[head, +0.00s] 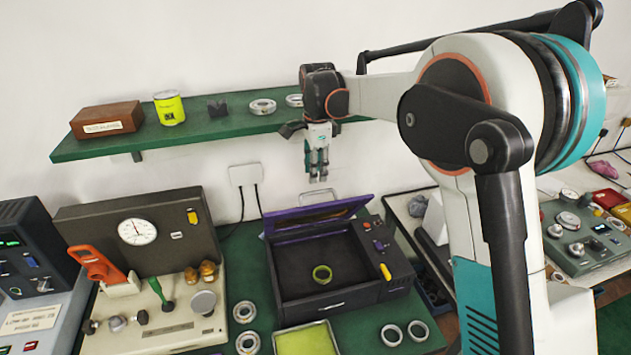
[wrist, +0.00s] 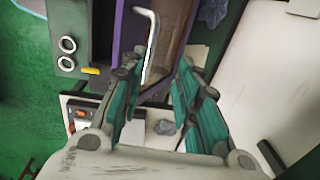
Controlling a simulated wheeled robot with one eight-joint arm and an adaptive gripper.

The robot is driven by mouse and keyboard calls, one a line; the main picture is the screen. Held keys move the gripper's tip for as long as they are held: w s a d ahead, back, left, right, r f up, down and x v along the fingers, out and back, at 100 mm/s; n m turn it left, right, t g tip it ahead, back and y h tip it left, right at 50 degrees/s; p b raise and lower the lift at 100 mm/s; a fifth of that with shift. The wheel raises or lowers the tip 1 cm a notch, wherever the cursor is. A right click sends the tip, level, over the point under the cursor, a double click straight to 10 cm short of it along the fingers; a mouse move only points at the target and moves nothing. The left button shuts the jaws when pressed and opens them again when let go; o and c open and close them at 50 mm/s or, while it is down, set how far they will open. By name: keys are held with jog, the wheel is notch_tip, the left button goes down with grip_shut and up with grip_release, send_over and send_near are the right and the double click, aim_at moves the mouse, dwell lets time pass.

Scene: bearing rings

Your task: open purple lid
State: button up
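The purple lid (head: 345,207) belongs to a dark box (head: 345,297) on the green bench. The lid is raised at the back of the box, and the box's inside shows. My gripper (head: 318,178) hangs fingers-down above the lid. In the wrist view its teal fingers (wrist: 158,72) are spread, with the handle seen between them. I cannot tell whether they touch it.
A green wall shelf (head: 210,131) with a brown box (head: 107,118), a yellow can (head: 169,107) and rings is behind my gripper. A gauge unit (head: 140,240) stands left of the box. Loose rings (head: 404,332) and a yellow tray (head: 306,340) lie in front.

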notch_tip(320, 180, up, 6)
jog(key=shift+s+r, duration=0.2)
jog(key=shift+s, duration=0.15)
jog(key=shift+d, duration=0.1)
jog(key=shift+c, duration=0.6)
